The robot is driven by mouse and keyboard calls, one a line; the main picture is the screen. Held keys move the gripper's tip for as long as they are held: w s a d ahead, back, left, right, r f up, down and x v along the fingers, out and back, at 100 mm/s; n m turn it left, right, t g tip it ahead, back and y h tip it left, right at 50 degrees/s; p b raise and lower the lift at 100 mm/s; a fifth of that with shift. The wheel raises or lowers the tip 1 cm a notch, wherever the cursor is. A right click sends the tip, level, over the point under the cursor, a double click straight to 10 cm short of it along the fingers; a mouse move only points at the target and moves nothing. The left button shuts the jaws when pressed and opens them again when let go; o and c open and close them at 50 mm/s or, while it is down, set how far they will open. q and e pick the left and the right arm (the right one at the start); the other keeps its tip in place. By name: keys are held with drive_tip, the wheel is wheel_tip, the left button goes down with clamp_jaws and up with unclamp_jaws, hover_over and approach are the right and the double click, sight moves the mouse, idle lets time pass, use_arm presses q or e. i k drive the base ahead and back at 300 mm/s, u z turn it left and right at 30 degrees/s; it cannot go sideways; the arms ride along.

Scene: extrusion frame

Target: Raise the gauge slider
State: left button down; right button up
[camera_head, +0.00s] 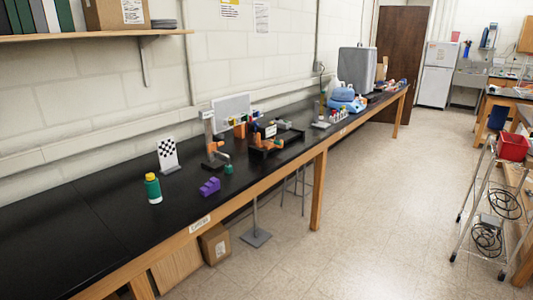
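A grey upright post (208,138) with a small white label at its top stands on the black bench, left of centre. An orange part (212,147) sits on it partway up, and a light horizontal piece extends right near its base. This may be the gauge and its slider, but it is too small to tell. A dark frame-like fixture (284,139) with orange parts and a white label stands just to its right. Neither of my grippers is in view.
The black bench (95,228) has free room at its left end. A green bottle (153,189), checkered board (168,154), purple block (209,187) and small green piece (228,169) stand nearby. Open floor (370,215) lies right; a wire cart (480,225) stands beyond.

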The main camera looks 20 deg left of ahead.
sight(212, 147)
drive_tip(key=u, duration=0.85)
drive_tip(key=k, duration=0.1)
drive_tip(key=z, duration=0.95)
drive_tip(key=i, duration=1.25)
drive_tip(key=u, duration=1.15)
drive_tip(key=i, duration=0.75)
drive_tip(key=u, duration=0.9)
